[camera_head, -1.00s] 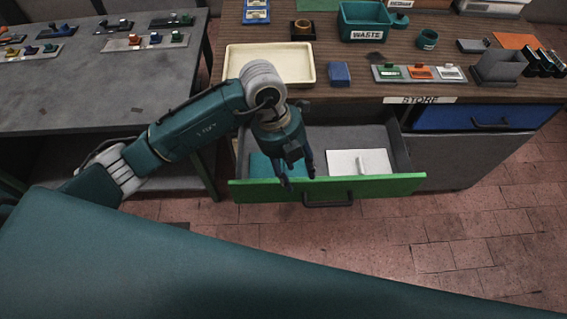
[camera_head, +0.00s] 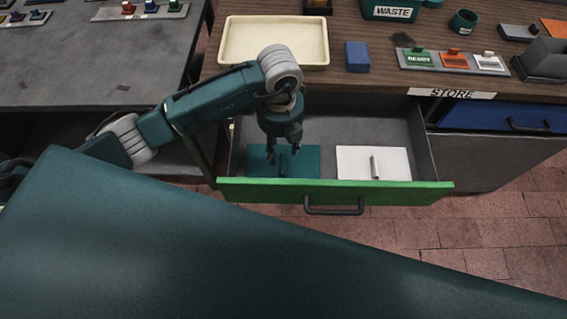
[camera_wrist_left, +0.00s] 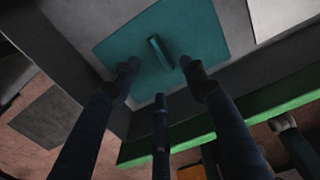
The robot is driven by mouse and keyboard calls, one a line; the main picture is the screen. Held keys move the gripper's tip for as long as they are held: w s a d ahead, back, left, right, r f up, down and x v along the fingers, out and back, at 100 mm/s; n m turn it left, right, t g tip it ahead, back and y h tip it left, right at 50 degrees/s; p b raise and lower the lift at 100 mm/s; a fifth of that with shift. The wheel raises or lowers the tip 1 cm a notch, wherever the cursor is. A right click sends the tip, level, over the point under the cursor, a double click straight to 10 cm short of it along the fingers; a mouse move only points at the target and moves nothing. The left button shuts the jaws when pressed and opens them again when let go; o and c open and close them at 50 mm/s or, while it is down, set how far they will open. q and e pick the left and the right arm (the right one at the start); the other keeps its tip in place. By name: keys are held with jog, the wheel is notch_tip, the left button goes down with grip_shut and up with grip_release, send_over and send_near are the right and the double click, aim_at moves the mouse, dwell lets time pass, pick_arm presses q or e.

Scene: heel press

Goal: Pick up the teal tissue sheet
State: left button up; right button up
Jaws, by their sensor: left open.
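The teal tissue sheet (camera_head: 304,163) lies flat on the left side of the open green-fronted drawer (camera_head: 335,191). It has a raised teal tab in its middle. In the left wrist view the teal sheet (camera_wrist_left: 199,38) and its tab (camera_wrist_left: 160,51) show beyond my fingers. My left gripper (camera_head: 281,156) is open and empty, pointing down over the sheet inside the drawer opening. In the wrist view its fingers (camera_wrist_left: 158,80) are spread, with the tab between and beyond the fingertips. The fingers look apart from the tab. My right gripper is not in view.
A white sheet (camera_head: 350,163) with a pale tab lies beside the teal one in the drawer. The drawer walls and green front surround both. Above is a wooden counter with a cream tray (camera_head: 232,45), a blue block (camera_head: 357,56) and a strip of coloured tabs (camera_head: 452,64).

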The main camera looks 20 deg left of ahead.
aim_at(281, 164)
pick_arm(q)
jog(key=shift+s+f, duration=0.2)
jog(key=shift+f, duration=0.75)
notch_tip(281, 164, down, 5)
jog(key=shift+w+p, duration=0.15)
jog(key=shift+p, duration=0.7)
jog(key=shift+f, duration=0.35)
jog(key=shift+c, duration=0.2)
jog(key=c, duration=0.8)
